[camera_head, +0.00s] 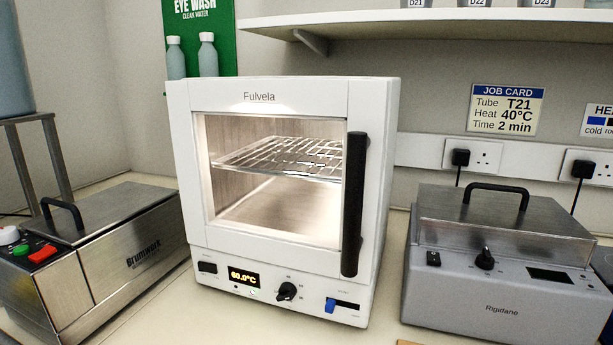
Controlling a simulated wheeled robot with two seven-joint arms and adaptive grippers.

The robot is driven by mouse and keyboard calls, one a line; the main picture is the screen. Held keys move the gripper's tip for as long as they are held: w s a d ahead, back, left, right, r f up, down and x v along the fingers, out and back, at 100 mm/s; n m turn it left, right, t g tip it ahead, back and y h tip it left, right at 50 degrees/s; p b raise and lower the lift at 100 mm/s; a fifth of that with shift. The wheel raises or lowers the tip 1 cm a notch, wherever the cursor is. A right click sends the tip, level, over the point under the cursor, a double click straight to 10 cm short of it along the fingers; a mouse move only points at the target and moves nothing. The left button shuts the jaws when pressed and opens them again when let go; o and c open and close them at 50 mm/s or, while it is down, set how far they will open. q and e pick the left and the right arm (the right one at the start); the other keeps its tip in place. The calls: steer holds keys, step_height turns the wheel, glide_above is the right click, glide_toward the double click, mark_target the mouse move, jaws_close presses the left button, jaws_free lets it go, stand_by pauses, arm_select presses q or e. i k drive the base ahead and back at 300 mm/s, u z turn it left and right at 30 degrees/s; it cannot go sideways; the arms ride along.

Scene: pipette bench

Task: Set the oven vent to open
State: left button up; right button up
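The white Fulvela oven (281,257) stands in the middle of the bench, its glass door closed. A black vertical handle (354,205) runs down the right side of the door. At the lower right of the front panel, a blue slider tab (330,305) sits at the left end of a dark horizontal slot (347,305). This looks like the vent control, but its small labels are too small to read. The oven display (244,278) reads 60.0°C. A black knob (287,291) is left of the slider. Neither of my grippers is in view.
A steel Brumworx bath (145,255) stands left of the oven and a grey Rigidane unit (500,309) stands right. A shelf (430,22) overhangs the back right. A job card (506,109) is on the wall. The space before the oven's slider looks clear.

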mark_target(331, 304)
steer(key=u, duration=2.05)
steer(key=k, duration=0.45)
steer(key=z, duration=0.9)
